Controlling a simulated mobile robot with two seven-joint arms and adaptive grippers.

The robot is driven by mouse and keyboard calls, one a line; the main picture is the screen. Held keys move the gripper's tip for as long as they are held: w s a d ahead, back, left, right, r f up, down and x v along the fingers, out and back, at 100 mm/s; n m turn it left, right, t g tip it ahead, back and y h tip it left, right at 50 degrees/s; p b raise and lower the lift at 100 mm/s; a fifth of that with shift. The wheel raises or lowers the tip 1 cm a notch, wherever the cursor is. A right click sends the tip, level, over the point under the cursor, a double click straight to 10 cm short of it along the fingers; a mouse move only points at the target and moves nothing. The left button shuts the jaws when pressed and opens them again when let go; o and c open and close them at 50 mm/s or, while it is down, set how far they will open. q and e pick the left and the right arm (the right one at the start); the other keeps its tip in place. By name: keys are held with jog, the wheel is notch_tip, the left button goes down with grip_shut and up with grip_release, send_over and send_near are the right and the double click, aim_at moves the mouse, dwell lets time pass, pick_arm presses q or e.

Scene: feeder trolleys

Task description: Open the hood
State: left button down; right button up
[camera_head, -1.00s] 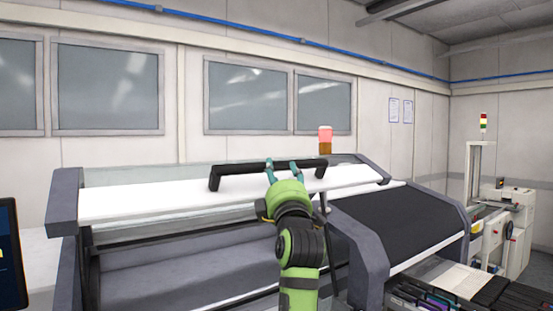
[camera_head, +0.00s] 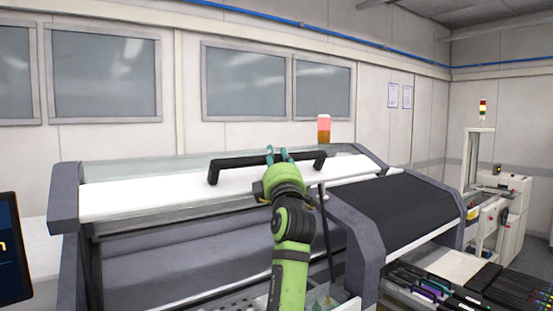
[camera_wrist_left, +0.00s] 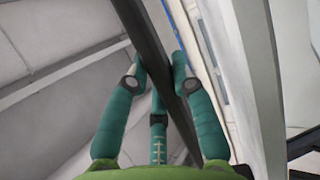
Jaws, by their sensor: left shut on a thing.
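The hood (camera_head: 140,197) is a long white and glassy cover with dark grey end pieces. It is raised, with an open gap below its front edge. A black bar handle (camera_head: 236,162) runs along its upper face. The contact at the fingertips is partly hidden. My right gripper is not in view.
The machine's grey interior (camera_head: 180,262) shows under the hood. A dark sloped cover (camera_head: 410,215) and a red-orange lamp (camera_head: 324,130) are at the right. Trays with coloured parts (camera_head: 430,287) sit at lower right. A dark screen (camera_head: 12,250) stands at the left edge.

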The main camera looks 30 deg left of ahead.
pick_arm(q)
notch_tip(320, 180, down, 6)
jog(key=s+d+m+t+b, duration=0.1)
jog(key=d+b, duration=0.2)
jog(key=b, duration=0.5)
jog(key=shift+f+b, duration=0.25)
jog(key=shift+b, duration=0.1)
jog(key=shift+s, duration=0.1)
jog(key=c, duration=1)
grip_release()
jog(key=shift+c, duration=0.2)
